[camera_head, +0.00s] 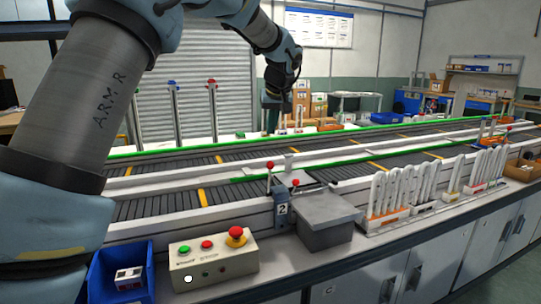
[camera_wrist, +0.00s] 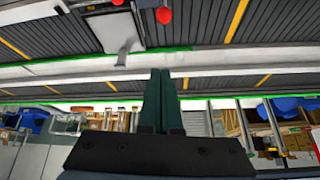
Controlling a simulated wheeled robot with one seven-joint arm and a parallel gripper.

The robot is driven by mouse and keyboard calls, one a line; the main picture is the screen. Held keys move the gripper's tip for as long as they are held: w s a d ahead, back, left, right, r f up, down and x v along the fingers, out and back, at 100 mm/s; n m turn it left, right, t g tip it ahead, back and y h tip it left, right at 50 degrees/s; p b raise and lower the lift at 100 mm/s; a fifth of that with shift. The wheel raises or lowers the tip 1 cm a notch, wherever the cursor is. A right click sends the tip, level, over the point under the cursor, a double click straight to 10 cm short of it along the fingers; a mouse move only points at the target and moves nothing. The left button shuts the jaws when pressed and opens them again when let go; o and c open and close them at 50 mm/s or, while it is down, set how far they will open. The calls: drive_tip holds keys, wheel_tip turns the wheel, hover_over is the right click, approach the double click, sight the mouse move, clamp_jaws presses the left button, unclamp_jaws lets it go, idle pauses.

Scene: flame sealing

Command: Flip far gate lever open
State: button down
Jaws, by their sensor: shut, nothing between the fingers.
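Two red-knobbed levers stand at the gate by the box marked 2. The one farther back (camera_head: 269,165) has an upright stem, and the nearer one (camera_head: 295,183) sits slightly to its right. The wrist view shows a large red knob (camera_wrist: 164,15) and part of another (camera_wrist: 117,2) at the top edge; I cannot tell which is which. A pale gate plate (camera_wrist: 115,31) lies beside them. My gripper (camera_head: 271,128) is beyond the levers, above the far side of the conveyor, pointing down. Its fingers (camera_wrist: 160,72) are together, empty and apart from both knobs.
Green-edged conveyors (camera_head: 180,205) run across the view. In front are a grey box (camera_head: 325,220), a button panel (camera_head: 213,262), a blue bin (camera_head: 120,272) and racks of white pieces (camera_head: 390,195). Posts with coloured knobs (camera_head: 211,83) stand behind the conveyor.

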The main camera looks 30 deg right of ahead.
drive_tip(key=shift+f, duration=0.1)
drive_tip(key=p, duration=0.5)
hover_over(270, 178)
drive_tip(key=w, duration=0.1)
drive_tip(key=shift+d+f, duration=0.2)
drive_tip(key=shift+f, duration=4.4)
drive_tip(key=shift+f+b, duration=0.2)
drive_tip(key=shift+b, duration=0.45)
drive_tip(key=shift+s+d+b, duration=0.1)
drive_tip(key=shift+s+b, duration=0.05)
drive_tip(key=shift+b, duration=0.3)
drive_tip(key=shift+s+t, duration=0.1)
drive_tip(key=shift+t, duration=0.2)
drive_tip(key=shift+b, duration=0.4)
